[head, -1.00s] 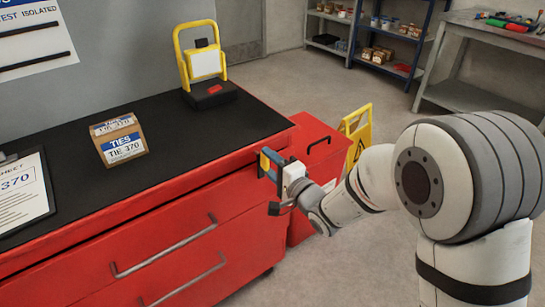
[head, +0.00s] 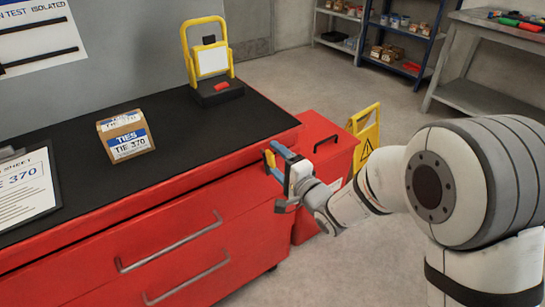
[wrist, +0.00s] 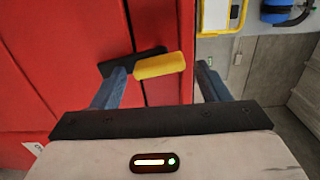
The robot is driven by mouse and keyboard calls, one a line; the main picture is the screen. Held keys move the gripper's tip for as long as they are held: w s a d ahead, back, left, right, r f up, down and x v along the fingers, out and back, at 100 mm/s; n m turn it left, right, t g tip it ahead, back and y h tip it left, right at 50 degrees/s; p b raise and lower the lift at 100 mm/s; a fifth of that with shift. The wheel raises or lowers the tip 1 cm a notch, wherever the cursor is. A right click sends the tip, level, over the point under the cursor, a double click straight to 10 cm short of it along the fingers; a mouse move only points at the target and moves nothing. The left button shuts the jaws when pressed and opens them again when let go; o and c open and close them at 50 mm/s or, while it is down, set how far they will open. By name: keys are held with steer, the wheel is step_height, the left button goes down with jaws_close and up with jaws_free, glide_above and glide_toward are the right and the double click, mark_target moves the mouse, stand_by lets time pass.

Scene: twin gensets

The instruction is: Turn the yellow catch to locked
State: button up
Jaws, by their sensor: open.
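The yellow catch (wrist: 160,65) shows in the wrist view as a short yellow handle on a black base, on the red cabinet front. It reaches sideways across a dark seam. In the head view a small part of the catch (head: 270,158) shows beside my fingers at the cabinet's right end. My gripper (wrist: 160,73) is open, with one blue-grey finger on each side of the catch. The left fingertip is close to the black base; the right one is clear of the yellow handle. I cannot tell whether either touches. In the head view my gripper (head: 276,160) partly hides the catch.
The red cabinet (head: 180,215) has a black top (head: 185,135) holding a ties box (head: 125,138), a clipboard (head: 28,190) and a yellow work lamp (head: 211,62).

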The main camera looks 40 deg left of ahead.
steer(key=v, duration=0.7)
steer(key=shift+d, duration=0.4)
